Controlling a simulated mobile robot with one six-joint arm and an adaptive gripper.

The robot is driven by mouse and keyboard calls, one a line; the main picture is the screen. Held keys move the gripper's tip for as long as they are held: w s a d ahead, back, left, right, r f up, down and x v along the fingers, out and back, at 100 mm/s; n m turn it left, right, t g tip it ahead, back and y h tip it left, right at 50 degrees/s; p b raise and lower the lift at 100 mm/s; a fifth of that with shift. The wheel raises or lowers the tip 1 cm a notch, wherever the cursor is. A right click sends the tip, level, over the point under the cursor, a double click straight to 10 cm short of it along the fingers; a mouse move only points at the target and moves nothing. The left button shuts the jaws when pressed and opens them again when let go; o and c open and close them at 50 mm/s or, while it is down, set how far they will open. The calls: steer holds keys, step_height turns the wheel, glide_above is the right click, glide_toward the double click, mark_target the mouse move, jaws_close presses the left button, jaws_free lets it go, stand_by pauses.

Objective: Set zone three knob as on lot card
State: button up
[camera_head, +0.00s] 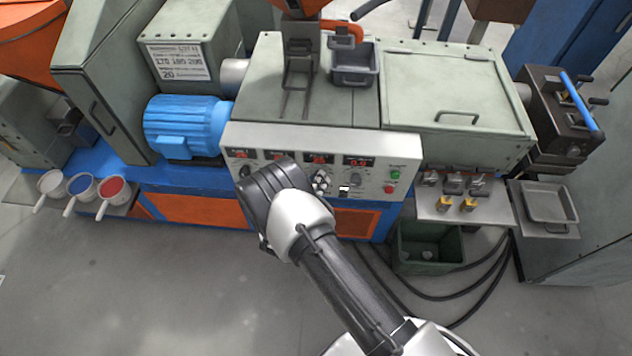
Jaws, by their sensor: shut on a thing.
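The control panel (300,140) is a pale strip across the front of the green machine, with several red displays. The third display (319,158) from the left sits just above my gripper (322,184). My gripper is shut at the panel face below that display, where the zone three knob sits. The knob is hidden by the gripper, so its setting cannot be read. A first knob (244,171) shows at the left; my wrist covers the one beside it. The lot card (180,62) is white on a green box; its numbers look like 170 180 200, with 20 below.
A green button (395,174) and a red button (389,188) are right of my gripper. A small shelf (465,208) with yellow-tipped parts juts out further right, above a dark green bin (428,248). Cables lie on the floor. Three handled cups (81,187) stand at left.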

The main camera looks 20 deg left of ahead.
steer(key=shift+w+a+r, duration=0.1)
steer(key=shift+w+r, duration=0.05)
steer(key=shift+r, duration=0.1)
steer(key=o, duration=1.1)
steer(key=shift+f, duration=0.2)
steer(key=shift+c, duration=0.2)
steer(key=d+v, duration=0.1)
steer(key=v, duration=1.1)
steer(key=shift+a, duration=0.35)
